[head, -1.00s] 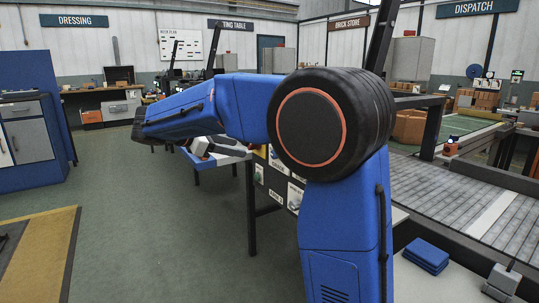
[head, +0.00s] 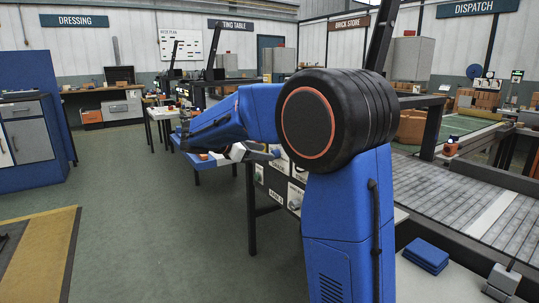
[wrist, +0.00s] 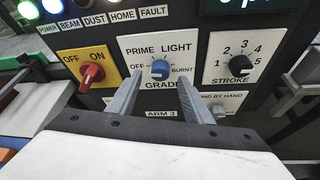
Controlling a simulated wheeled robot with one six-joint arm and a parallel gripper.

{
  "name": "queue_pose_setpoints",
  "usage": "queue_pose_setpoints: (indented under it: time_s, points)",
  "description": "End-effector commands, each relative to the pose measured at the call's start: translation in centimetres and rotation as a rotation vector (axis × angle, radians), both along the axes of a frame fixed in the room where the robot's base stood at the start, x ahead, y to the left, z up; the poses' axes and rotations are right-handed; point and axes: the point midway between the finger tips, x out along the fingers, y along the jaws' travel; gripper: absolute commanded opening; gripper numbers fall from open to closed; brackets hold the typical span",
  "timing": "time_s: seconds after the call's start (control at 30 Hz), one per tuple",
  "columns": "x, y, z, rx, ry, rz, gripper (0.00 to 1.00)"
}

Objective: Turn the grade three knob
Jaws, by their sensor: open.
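The grade knob (wrist: 160,69) is a blue dial on a white plate in the middle of the panel in the wrist view. Around it are the words OFF, PRIME, LIGHT and BURNT, with GRADE below. My gripper (wrist: 160,86) is open, its two grey fingers pointing at the panel, one low on each side of the knob. I cannot tell whether they touch it. In the head view my gripper (head: 262,154) is at the panel, and the knob is hidden there.
A red OFF/ON switch (wrist: 91,75) on a yellow plate is left of the knob. A black STROKE knob (wrist: 241,70), numbered one to five, is right. Indicator lamps (wrist: 54,6) run along the top left. Open floor (head: 150,225) lies left of my arm.

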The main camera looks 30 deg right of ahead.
Motion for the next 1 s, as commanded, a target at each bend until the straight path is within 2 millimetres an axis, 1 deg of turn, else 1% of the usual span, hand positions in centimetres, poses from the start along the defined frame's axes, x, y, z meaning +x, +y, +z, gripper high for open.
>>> queue_pose_setpoints:
  time_s: [0.03, 0.1, 0.3, 0.67, 0.77, 0.8, 0.83, 0.87, 1.0]
  points:
    - [0.0, -0.8, -0.3, -0.001, 0.001, -0.002, 0.46]
    - [0.2, -1.7, -0.6, 0.0, 0.0, -0.002, 0.46]
    - [0.4, -3.2, -1.3, 0.0, -0.001, -0.001, 0.46]
    - [0.5, -3.6, -1.4, 0.0, 0.0, 0.0, 0.46]
    - [0.5, -3.6, -1.4, 0.0, -0.001, 0.0, 0.24]
    - [0.5, -3.5, -1.4, 0.0, -0.001, 0.0, 0.15]
    - [0.5, -3.5, -1.4, 0.0, -0.001, 0.0, 0.08]
    - [0.5, -3.5, -1.4, 0.0, -0.001, 0.0, 0.05]
    - [0.5, -3.5, -1.4, 0.0, -0.003, 0.0, 0.05]
